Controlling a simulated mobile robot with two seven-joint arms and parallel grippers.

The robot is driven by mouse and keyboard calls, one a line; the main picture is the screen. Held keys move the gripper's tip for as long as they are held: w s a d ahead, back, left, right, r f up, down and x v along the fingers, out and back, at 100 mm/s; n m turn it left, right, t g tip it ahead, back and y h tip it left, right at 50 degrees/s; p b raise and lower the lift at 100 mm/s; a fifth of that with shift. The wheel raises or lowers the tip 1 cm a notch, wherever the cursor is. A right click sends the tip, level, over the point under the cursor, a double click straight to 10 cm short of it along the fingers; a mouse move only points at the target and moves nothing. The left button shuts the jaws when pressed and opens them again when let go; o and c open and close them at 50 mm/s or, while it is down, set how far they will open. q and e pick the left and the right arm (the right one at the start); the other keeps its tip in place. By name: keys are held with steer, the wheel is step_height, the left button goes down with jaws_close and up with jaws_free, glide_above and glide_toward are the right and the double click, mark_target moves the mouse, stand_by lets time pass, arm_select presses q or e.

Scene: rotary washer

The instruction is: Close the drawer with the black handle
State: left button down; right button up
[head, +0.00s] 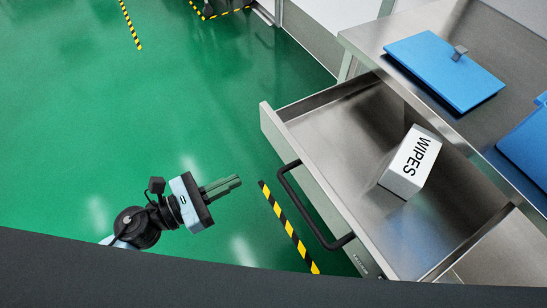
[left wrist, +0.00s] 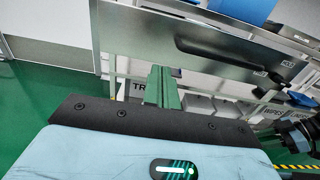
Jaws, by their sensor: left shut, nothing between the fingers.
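The steel drawer (head: 285,144) is pulled well out of the steel cabinet. Its black bar handle (head: 296,207) is on the front panel, and also shows in the left wrist view (left wrist: 225,65). A white box marked WIPES (head: 411,162) sits inside the drawer. My left gripper (head: 238,181) is shut and empty, out in front of the drawer. In the head view it points right toward the drawer front, with a gap of floor between it and the handle. Its green-grey fingers also show in the left wrist view (left wrist: 162,85).
Blue flat panels (head: 445,70) lie on the steel countertop (head: 390,35). Labelled boxes stand low under the drawer in the left wrist view. Yellow-black tape (head: 288,227) marks the green floor (head: 150,110), which is clear to the left of the drawer.

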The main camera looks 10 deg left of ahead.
mark_target(286, 155)
arm_select(q)
steer(key=p+x, duration=0.2)
steer(key=x, duration=0.8)
steer(key=shift+r, duration=0.15)
steer(key=shift+w+d, duration=0.35)
steer(key=shift+d, duration=0.1)
steer(key=shift+d, duration=0.1)
